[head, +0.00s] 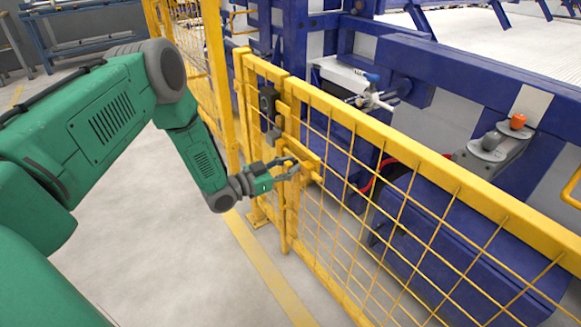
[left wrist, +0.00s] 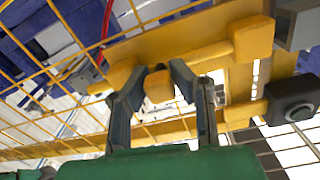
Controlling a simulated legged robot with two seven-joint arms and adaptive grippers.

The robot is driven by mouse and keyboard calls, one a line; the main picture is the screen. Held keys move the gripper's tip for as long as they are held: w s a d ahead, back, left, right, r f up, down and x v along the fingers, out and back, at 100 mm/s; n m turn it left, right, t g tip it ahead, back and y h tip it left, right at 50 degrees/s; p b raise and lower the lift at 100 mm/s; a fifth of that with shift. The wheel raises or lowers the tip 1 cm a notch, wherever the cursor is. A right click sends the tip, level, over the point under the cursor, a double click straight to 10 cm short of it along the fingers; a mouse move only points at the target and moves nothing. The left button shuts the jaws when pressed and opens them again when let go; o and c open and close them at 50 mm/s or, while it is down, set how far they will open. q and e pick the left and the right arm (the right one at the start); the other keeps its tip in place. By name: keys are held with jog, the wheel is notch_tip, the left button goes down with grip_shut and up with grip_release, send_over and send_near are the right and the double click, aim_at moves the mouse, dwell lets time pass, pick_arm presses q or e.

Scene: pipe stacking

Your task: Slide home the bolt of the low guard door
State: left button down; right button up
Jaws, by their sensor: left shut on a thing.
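The low guard door (head: 400,130) is a yellow frame with wire mesh, running from the centre to the lower right in the head view. Its yellow bolt (head: 311,163) sits near the post end of the door. My left gripper (head: 294,168) reaches it from the left. In the left wrist view, the two dark fingers of the left gripper (left wrist: 158,72) are shut around a yellow block-like bolt handle (left wrist: 158,88). A yellow plate lies behind it. The fingers partly hide the handle, and how far the bolt is engaged cannot be told. My right gripper is not in view.
A black latch box (head: 267,101) is on the yellow posts; a dark box with a round button (left wrist: 293,108) shows in the left wrist view. Blue machinery (head: 430,225) stands behind the mesh. The grey floor (head: 165,240) to the left is clear, with a yellow line.

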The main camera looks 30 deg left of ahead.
pick_arm(q)
jog(key=a, duration=0.1)
jog(key=w+a, duration=0.1)
jog(key=a, duration=0.1)
jog(key=a+b, duration=0.1)
jog(key=shift+w+a+f, duration=0.3)
jog(key=shift+w+a, duration=0.15)
jog(key=shift+a, duration=0.2)
jog(key=shift+r, duration=0.1)
jog(key=c, duration=1.6)
grip_release()
jog(key=o, duration=0.3)
jog(key=shift+a, duration=0.1)
jog(key=shift+w+a, duration=0.1)
jog(key=shift+a, duration=0.05)
